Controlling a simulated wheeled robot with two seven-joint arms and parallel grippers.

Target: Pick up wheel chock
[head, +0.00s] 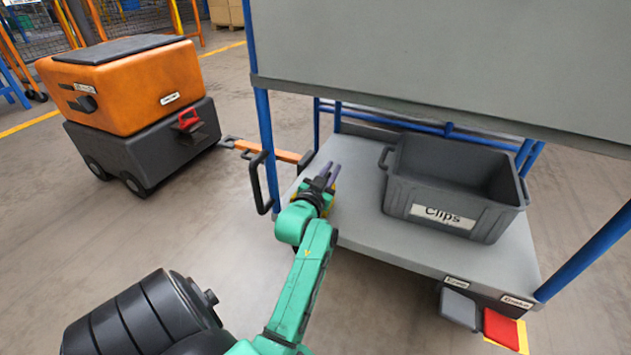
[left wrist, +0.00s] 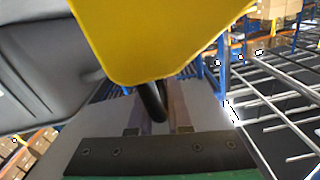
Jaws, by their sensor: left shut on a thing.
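The wheel chock (left wrist: 150,40) is yellow with a dark handle and fills the upper middle of the left wrist view. My left gripper (left wrist: 156,108) is shut on it, with the dark handle between the two fingers. In the head view my left gripper (head: 326,178) is over the left part of the cart's grey lower shelf. Only small yellow bits of the chock (head: 330,197) show there; the gripper hides most of it. My right gripper is not in view.
A grey bin (head: 400,207) labelled Clips stands on the lower shelf (head: 375,228), right of the gripper. Blue posts (head: 266,140) hold a grey upper panel (head: 440,50). An orange tug (head: 135,85) links by a bar (head: 265,150). Grey and red pedals (head: 502,328) are front right.

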